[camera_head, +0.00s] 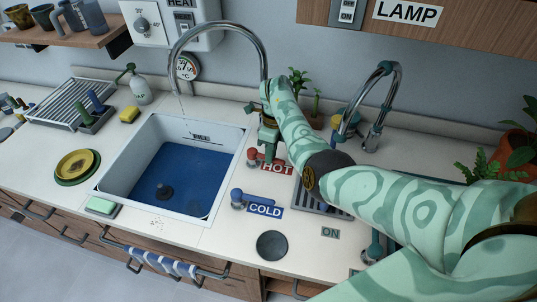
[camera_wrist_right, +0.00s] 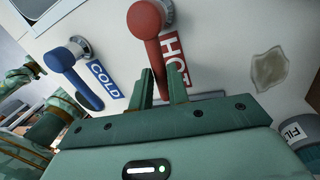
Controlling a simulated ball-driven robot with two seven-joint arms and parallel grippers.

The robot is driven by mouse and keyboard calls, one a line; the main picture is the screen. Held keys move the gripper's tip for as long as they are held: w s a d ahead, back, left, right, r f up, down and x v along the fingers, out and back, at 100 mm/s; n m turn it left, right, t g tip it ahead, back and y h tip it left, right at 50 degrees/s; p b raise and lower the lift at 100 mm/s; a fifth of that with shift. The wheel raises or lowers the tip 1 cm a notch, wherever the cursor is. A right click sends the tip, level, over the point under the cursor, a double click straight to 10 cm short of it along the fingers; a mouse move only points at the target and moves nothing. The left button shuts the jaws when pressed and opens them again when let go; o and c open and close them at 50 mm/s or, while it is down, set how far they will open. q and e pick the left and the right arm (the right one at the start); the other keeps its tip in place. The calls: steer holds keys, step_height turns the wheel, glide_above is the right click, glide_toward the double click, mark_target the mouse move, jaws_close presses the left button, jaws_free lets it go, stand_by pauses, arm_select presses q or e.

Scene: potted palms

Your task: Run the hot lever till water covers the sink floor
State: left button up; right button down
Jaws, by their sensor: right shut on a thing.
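The red hot lever (camera_head: 252,155) stands beside the HOT label (camera_head: 277,167). My right gripper (camera_head: 268,138) is at this lever; in the right wrist view its fingers are shut on the red lever (camera_wrist_right: 152,35). Green parts at that view's left may be my left arm; its jaws are unclear.
The blue cold lever (camera_head: 238,197) stands nearer the front edge, by the COLD label (camera_head: 265,209). A second, smaller faucet (camera_head: 375,105) is to the right behind my arm.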

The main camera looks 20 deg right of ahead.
steer(key=shift+w+d+n, duration=0.25)
steer(key=shift+w+n, duration=0.1)
steer(key=shift+n, duration=0.55)
steer(key=c, duration=1.3)
jaws_free()
steer(key=shift+w, duration=0.1)
steer(key=shift+c, duration=0.2)
steer(key=shift+r, duration=0.15)
step_height(320, 180, up, 12)
steer(key=w+d+p, duration=0.1)
steer(key=w+p, duration=0.1)
steer(key=p, duration=0.2)
steer(key=shift+d+f, duration=0.2)
steer(key=shift+f, duration=0.05)
